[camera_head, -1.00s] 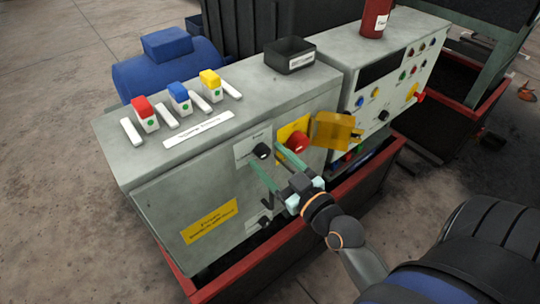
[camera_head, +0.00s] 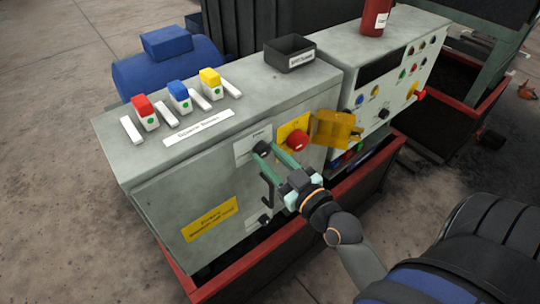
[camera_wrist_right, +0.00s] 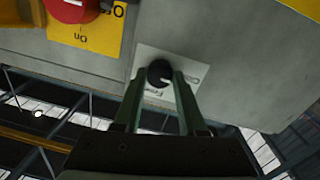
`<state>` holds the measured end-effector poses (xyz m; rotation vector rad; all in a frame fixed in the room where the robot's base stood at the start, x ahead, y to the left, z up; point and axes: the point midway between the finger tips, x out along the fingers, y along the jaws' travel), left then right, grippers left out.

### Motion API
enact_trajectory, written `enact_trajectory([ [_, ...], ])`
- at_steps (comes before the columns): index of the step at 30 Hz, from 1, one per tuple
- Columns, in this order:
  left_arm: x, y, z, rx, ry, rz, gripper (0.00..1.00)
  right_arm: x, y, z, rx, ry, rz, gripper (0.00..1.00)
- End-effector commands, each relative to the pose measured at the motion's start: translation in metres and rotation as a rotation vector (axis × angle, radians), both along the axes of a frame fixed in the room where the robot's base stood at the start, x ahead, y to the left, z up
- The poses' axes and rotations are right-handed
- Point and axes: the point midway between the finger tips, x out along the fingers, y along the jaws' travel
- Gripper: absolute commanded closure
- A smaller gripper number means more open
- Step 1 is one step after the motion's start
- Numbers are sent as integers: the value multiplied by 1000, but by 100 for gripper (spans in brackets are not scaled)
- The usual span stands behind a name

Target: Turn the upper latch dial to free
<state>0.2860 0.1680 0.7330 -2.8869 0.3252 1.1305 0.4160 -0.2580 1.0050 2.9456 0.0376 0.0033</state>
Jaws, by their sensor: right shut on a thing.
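The upper latch dial (camera_head: 262,147) is a black round knob on a pale label plate on the grey cabinet's front. My right gripper (camera_head: 268,155) is at it, with its greenish fingers shut on it. In the right wrist view, the fingers (camera_wrist_right: 160,80) lie on either side of the dial (camera_wrist_right: 160,71), which has a pale mark on its face. A lower black dial (camera_head: 264,220) sits further down the same front, partly seen. My left gripper is not in view.
A black handle (camera_head: 267,192) is below.

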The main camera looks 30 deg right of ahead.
Motion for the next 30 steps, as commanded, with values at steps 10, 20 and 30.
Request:
enact_trajectory([
  [10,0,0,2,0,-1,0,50,0,0,1,11,1,0,100],
  [20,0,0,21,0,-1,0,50,0,0,4,160,15,2,100],
  [30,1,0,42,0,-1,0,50,0,0,3,469,37,0,100],
])
